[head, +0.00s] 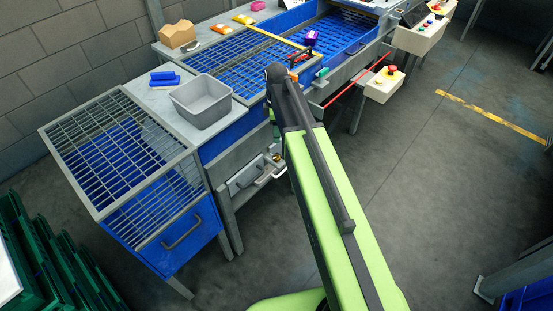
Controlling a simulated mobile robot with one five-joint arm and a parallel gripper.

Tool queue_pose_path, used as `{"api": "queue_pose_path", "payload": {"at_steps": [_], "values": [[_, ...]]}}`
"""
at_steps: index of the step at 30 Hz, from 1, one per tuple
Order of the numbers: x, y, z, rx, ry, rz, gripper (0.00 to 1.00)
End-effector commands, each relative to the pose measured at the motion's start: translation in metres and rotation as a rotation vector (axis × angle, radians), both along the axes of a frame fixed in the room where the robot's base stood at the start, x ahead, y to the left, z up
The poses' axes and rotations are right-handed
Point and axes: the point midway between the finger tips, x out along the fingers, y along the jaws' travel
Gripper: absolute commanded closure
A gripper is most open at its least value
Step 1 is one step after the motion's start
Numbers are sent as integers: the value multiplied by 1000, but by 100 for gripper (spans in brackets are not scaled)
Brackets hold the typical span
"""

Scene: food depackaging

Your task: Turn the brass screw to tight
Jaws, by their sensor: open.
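A small brass-coloured part (277,157), which looks like the brass screw, shows in the head view at the right end of a grey box under the blue line. It is tiny here, and I cannot tell how far it is turned. My arm rises from the bottom and bends at the dark elbow; its far part drops behind the green upper link. My gripper (268,173) seems to be low beside the brass part, largely hidden by my arm. It looks open, with nothing seen in it; contact with the brass part cannot be told.
A grey bin (201,101) and blue blocks (165,78) stand on the grey top. A blue mesh-topped bin (130,165) is at left. A red-button box (384,84) juts out right.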

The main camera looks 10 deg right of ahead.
Motion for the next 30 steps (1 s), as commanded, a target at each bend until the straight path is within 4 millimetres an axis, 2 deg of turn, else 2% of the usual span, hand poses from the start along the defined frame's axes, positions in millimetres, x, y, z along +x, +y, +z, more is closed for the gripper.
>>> {"api": "queue_pose_path", "payload": {"at_steps": [1,3,18,22,30], "values": [[0,0,-21,0,0,-1,49],[0,0,-36,0,0,-1,49],[0,-1,-133,0,0,-2,49],[0,-1,-142,0,0,-3,49],[0,-1,-139,0,0,-3,50]]}}
